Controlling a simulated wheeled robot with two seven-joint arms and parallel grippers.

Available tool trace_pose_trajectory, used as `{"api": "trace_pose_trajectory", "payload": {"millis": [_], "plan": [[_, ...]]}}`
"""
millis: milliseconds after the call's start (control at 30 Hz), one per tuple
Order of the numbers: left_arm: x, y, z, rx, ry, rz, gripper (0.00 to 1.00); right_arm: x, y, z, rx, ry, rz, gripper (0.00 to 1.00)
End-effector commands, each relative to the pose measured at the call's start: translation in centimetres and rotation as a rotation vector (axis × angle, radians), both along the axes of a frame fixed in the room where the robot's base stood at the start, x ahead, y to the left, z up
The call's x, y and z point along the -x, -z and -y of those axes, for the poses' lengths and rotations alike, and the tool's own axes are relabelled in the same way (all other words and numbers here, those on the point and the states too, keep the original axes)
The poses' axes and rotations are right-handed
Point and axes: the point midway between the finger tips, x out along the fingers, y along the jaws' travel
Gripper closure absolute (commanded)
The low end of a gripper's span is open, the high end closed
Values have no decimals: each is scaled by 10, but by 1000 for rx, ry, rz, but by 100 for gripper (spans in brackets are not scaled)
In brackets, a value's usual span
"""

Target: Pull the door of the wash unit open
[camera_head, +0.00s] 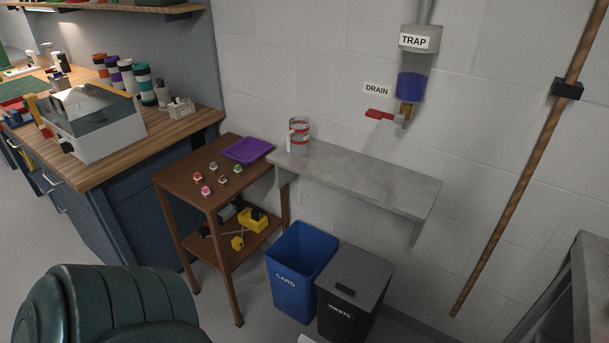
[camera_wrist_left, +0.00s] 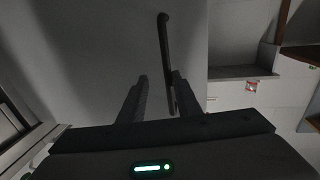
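In the left wrist view, a flat grey panel (camera_wrist_left: 100,45), apparently the wash unit's door, fills the left and middle. A long black bar handle (camera_wrist_left: 165,45) runs down it. My left gripper (camera_wrist_left: 158,82) is open. The lower end of the handle shows between its two fingers, closer to the right finger. I cannot tell whether a finger touches it. The head view shows neither this handle nor either gripper.
A grey wall shelf (camera_head: 385,180) holds a red-banded clear jug (camera_head: 299,133). Below are a blue bin (camera_head: 297,275) and a dark waste bin (camera_head: 352,280). A brown side table (camera_head: 185,178) and a workbench (camera_head: 125,160) stand left. A grey structure (camera_head: 585,270) is at right.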

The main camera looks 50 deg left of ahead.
Motion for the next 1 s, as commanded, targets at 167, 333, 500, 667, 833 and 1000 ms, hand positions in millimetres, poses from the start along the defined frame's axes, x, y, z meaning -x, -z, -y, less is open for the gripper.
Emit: {"api": "trace_pose_trajectory", "payload": {"millis": [167,333,500,667,833,1000], "plan": [[0,0,-1,-1,0,1,72,-1,0,0,0,0,2,69],[1,-1,-2,-2,-1,2,72,2,0,1,0,0,-1,69],[1,-1,-3,-2,-2,2,72,9,1,1,1,0,-10,69],[3,-1,-4,-3,-3,2,72,14,3,1,2,-1,-17,69],[13,1,-3,-3,-3,0,72,9,4,0,-1,-1,-4,69],[35,2,-2,-3,-3,-1,72,-15,-1,-6,-15,-1,50,69]]}}
